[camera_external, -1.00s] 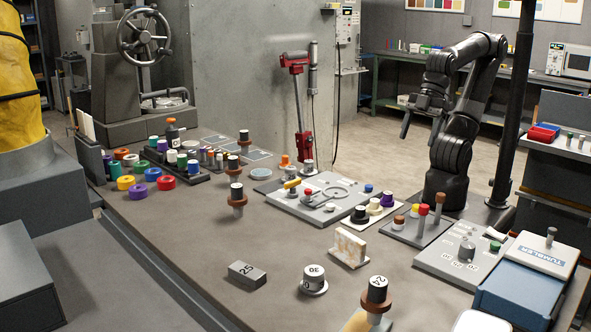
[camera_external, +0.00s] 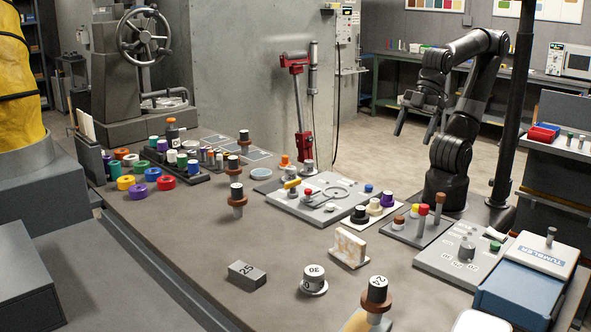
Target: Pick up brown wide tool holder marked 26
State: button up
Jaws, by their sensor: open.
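Several tool holders with a wide brown flange and a dark top stand upright on the grey bench. No 26 is readable on these. My gripper (camera_external: 414,135) is open and empty, raised above and behind the bench, far from all the holders, with its fingers pointing down.
A grey block marked 25 (camera_external: 247,274), a white cylinder marked 30 (camera_external: 314,282) and a small upright stand (camera_external: 349,249) are on the front bench. A grey fixture plate (camera_external: 300,205), colored rings (camera_external: 125,182) and a blue box (camera_external: 519,297) surround it. The bench's left middle is clear.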

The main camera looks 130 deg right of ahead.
jog(key=w+d+r+h, duration=0.1)
jog(key=w+d+r, duration=0.2)
jog(key=w+d, duration=0.55)
jog(key=m+g, duration=0.1)
jog(key=m, duration=0.3)
send_near(232, 169)
jog(key=x, duration=0.7)
jog(key=s+d+x, duration=0.1)
jog(key=x, duration=0.2)
jog(key=shift+w+d+f, duration=0.1)
jog(key=shift+w+f, duration=0.1)
jog(key=shift+f, duration=0.3)
jog(key=shift+r, duration=0.1)
jog(key=c, duration=1.3)
